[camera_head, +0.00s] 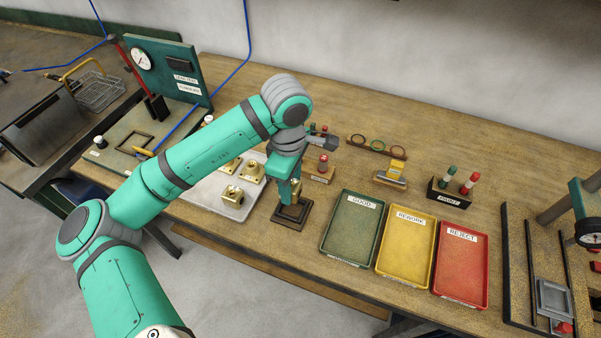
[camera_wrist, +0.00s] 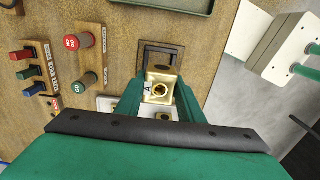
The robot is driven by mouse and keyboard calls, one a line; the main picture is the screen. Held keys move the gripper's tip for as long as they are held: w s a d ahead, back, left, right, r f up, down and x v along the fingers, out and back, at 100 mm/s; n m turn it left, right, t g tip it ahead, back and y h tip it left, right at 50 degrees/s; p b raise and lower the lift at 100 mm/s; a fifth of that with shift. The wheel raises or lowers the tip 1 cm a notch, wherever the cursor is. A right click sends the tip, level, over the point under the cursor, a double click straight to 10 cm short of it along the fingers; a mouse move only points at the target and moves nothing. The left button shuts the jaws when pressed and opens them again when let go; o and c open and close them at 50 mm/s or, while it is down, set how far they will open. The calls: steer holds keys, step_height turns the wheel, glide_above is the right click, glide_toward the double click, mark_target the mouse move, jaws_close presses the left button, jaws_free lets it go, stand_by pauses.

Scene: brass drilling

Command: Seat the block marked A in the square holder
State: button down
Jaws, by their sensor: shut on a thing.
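My gripper (camera_head: 290,196) is shut on a brass block, with its fingers pointing down at the square holder. In the wrist view the brass block (camera_wrist: 159,86) sits between the two green fingers of my gripper (camera_wrist: 160,95). It has a round hole and a white label with a letter A. The dark square holder (camera_head: 289,220) stands on the bench below my gripper. It also shows in the wrist view (camera_wrist: 148,56), beyond the block and partly hidden by it. I cannot tell whether the block touches the holder.
A pale tray (camera_head: 204,194) with several brass blocks lies left of the holder. A green GOOD tray (camera_head: 353,232), a yellow REWORK tray (camera_head: 405,246) and a red REJECT tray (camera_head: 461,265) lie to the right. A small stand with a red-topped piece (camera_head: 323,164) is close behind my gripper.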

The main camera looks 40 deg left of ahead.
steer(key=shift+w+f, duration=0.1)
steer(key=shift+f, duration=2.55)
steer(key=shift+w+d+f, duration=0.1)
steer(key=shift+d+f, duration=0.1)
steer(key=shift+f, duration=0.15)
steer(key=shift+a, duration=0.15)
steer(key=shift+f, duration=0.4)
stand_by(1.3)
steer(key=c, duration=0.7)
jaws_free()
steer(key=shift+r, duration=3.5)
